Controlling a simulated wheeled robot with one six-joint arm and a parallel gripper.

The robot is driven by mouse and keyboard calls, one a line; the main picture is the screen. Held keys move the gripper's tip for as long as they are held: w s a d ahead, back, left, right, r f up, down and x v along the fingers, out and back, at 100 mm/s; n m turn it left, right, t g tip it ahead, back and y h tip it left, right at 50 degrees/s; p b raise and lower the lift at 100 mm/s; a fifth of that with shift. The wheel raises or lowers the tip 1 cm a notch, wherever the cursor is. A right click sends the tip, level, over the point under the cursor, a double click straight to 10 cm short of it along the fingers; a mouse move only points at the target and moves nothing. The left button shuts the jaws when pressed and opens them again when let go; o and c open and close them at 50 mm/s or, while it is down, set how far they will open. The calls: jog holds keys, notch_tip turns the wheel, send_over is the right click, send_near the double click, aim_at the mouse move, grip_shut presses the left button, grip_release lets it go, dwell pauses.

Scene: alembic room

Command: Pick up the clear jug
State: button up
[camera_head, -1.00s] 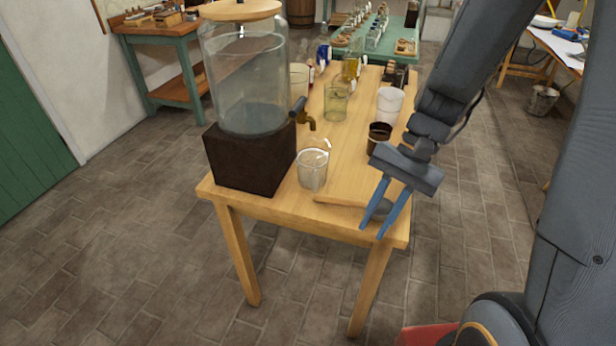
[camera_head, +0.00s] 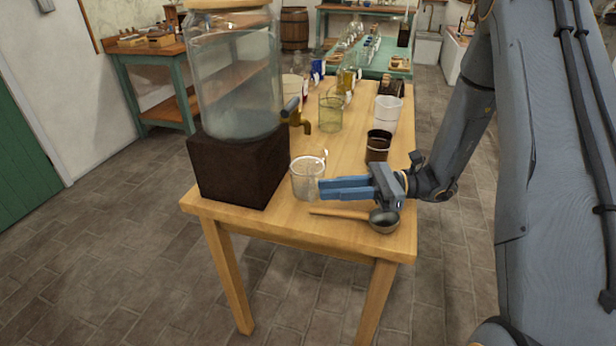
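The clear jug (camera_head: 307,181) is a small glass vessel standing upright near the front of the wooden table (camera_head: 345,155), just right of the large dispenser. A glass handle or lip shows at its back right. My gripper (camera_head: 321,190) is level and points left at the jug's right side. Its two blue fingers are apart, with nothing seen between them. The fingertips are very near the jug wall; I cannot tell whether they touch it.
A big glass dispenser (camera_head: 235,85) with a brass tap stands on a dark block (camera_head: 235,165) left of the jug. A ladle (camera_head: 383,219) lies just in front of my gripper. A dark cup (camera_head: 378,147), white beaker (camera_head: 388,113) and green-tinted beaker (camera_head: 330,113) stand behind.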

aim_at(311, 202)
jog(key=a, duration=0.2)
jog(key=a+p, duration=0.1)
jog(key=shift+s+a+r, duration=0.15)
jog(key=shift+s+a, duration=0.2)
jog(key=shift+a, duration=0.7)
jog(key=shift+c, duration=0.3)
grip_shut()
